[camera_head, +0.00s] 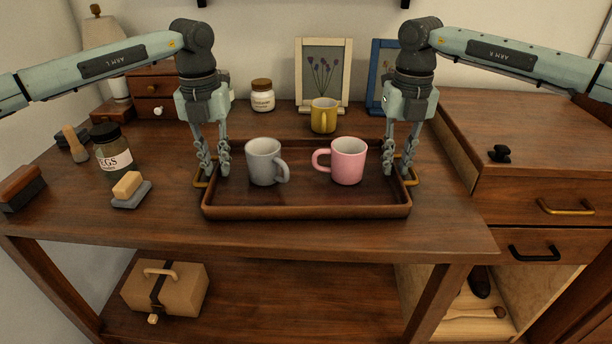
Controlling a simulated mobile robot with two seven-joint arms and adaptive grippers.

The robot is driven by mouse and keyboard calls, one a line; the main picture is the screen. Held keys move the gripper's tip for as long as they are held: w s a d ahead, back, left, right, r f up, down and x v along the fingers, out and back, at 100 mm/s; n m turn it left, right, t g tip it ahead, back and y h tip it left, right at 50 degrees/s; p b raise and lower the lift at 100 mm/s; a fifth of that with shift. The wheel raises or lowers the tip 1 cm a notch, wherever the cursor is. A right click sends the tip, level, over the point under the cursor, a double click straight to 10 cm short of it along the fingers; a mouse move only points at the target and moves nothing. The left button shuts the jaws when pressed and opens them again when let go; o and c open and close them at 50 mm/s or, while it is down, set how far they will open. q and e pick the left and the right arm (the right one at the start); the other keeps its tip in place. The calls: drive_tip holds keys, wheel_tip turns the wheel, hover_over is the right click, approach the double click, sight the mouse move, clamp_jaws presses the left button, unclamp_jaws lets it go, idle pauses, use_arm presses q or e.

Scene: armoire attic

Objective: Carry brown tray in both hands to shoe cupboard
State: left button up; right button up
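The brown tray (305,212) lies on the wooden table, with a brass handle at each short end. A grey mug (262,162) and a pink mug (348,162) stand upright in it. My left gripper (213,172) points down at the tray's left end, fingers by the left handle (200,181). My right gripper (399,172) points down at the right end, by the right handle (412,178). The fingers hide parts of the handles and end walls, so their grip is unclear.
A yellow mug (323,118) stands behind the tray. A labelled jar (113,155), a brush (75,145) and a sponge on a dish (130,190) are at left. A picture frame (298,75) stands behind. The drawer unit's top (560,130) at right is mostly clear.

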use_arm(q)
clamp_jaws()
use_arm(e)
clamp_jaws()
use_arm(q)
drive_tip(key=shift+r, duration=0.2)
use_arm(e)
drive_tip(key=shift+w+r, duration=0.1)
drive_tip(key=shift+r, duration=0.1)
